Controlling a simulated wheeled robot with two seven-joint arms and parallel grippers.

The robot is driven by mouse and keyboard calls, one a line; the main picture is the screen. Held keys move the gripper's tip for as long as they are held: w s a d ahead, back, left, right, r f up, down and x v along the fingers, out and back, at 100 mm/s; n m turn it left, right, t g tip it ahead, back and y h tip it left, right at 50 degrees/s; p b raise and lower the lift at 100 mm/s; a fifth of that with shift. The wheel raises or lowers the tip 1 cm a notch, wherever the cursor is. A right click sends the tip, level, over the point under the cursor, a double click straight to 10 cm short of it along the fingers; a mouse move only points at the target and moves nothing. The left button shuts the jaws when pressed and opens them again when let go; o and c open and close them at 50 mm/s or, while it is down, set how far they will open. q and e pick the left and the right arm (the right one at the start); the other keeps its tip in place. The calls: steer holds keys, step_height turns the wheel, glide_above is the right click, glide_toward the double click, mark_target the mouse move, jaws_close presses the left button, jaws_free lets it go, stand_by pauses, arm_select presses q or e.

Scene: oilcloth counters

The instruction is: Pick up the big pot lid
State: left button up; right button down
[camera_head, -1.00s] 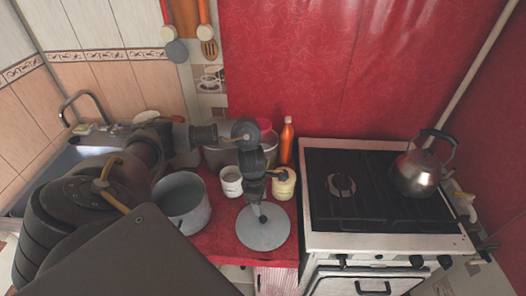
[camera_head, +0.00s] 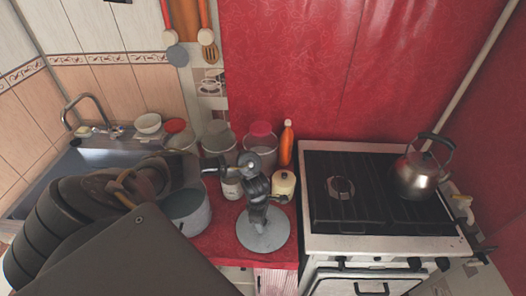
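The big pot lid (camera_head: 273,241) is a flat grey disc near the front edge of the red counter, left of the stove. My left arm comes in from the left, and its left gripper (camera_head: 259,224) points down over the middle of the lid. The gripper hides the lid's centre and any knob there. The fingertips are too small and dark to tell whether they are apart, or shut on a knob. My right gripper is not in view.
A large grey pot (camera_head: 187,213) stands left of the lid. Behind are a white mug (camera_head: 231,188), a cream jar (camera_head: 284,184), more pots (camera_head: 218,141) and an orange bottle (camera_head: 287,142). A kettle (camera_head: 415,177) stands on the stove (camera_head: 325,243) at right.

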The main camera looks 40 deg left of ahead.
arm_select(q)
steer(key=shift+c, duration=0.2)
jaws_close()
steer(key=shift+r, duration=0.15)
steer(key=shift+w+r+b, duration=0.1)
steer(key=shift+r+b, duration=0.4)
steer(key=shift+b, duration=0.05)
steer(key=shift+r+b, duration=0.55)
steer(key=shift+r, duration=0.2)
steer(key=s+d+r+p, duration=0.2)
steer(key=s+d+r, duration=0.5)
steer(key=s+r, duration=0.3)
steer(key=shift+s, duration=1.1)
